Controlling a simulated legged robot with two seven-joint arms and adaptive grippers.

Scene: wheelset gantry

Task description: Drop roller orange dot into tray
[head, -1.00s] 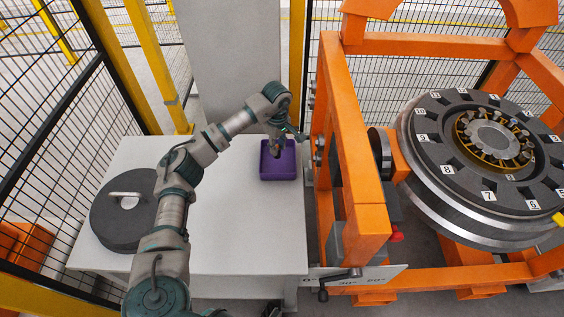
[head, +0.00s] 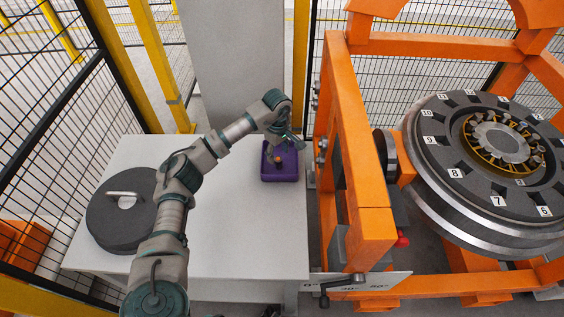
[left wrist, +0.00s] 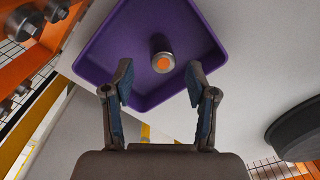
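The purple tray (head: 280,177) stands on the white table near its right edge, and it fills the upper part of the left wrist view (left wrist: 90,58). The roller (left wrist: 162,53) is a small metal cylinder with an orange dot on the end facing the camera. It appears inside the tray, apart from both fingers; its orange end also shows in the head view (head: 278,159). My left gripper (left wrist: 158,82) is open and empty, with its fingers spread above the tray. In the head view my left gripper (head: 287,143) is over the tray. My right gripper is not in view.
A dark round lid (head: 118,222) with a light handle lies on the white table (head: 235,245). The orange gantry (head: 362,220) stands close to the tray's right, carrying a numbered wheel (head: 480,180). The table between lid and tray is free apart from my left arm.

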